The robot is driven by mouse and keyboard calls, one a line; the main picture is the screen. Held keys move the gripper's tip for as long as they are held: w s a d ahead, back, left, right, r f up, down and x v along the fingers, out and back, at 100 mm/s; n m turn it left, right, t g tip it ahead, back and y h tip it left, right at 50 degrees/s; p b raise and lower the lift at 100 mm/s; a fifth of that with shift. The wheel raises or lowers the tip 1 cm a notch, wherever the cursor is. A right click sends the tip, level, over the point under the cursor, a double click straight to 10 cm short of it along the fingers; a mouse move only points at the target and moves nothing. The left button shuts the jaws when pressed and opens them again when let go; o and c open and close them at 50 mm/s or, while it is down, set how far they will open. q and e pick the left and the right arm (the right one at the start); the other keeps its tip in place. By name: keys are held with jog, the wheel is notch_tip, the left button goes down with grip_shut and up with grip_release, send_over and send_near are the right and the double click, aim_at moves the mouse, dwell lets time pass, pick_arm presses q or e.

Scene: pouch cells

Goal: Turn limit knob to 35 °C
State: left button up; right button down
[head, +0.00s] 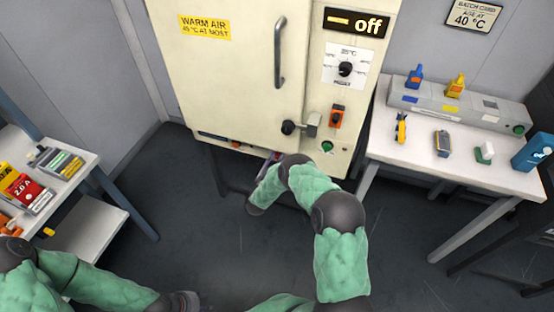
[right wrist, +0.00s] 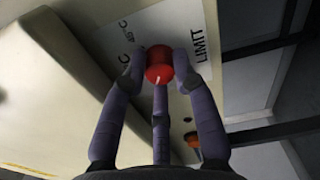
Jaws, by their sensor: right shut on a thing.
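The red limit knob (right wrist: 159,73) shows in the right wrist view, on a pale plate (right wrist: 190,22) marked LIMIT. Its white pointer mark faces the lower part of that picture. My right gripper (right wrist: 160,68) is shut on the knob, with fingers on both sides and one below. In the head view my right arm reaches to the lower front of the cream cabinet (head: 235,85); the limit knob is hidden there. My left gripper (head: 184,301) is low at the picture's bottom edge, its fingers unclear.
The cabinet front carries a black dial knob (head: 345,69), a display reading off (head: 355,22), an orange switch (head: 337,116) and a door handle (head: 280,52). A white bench (head: 455,170) stands right and a shelf table (head: 75,190) left. Open floor lies between.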

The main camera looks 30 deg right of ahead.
jog(key=shift+w+a+r+n, duration=0.15)
jog(key=shift+w+r+n, duration=0.1)
jog(key=shift+n, duration=0.25)
jog(key=c, duration=1.2)
grip_release()
jog(key=shift+f, duration=0.1)
jog(key=shift+o, duration=1.2)
jog(key=shift+f, duration=0.1)
jog(key=shift+s, duration=0.15)
jog(key=v, duration=1.2)
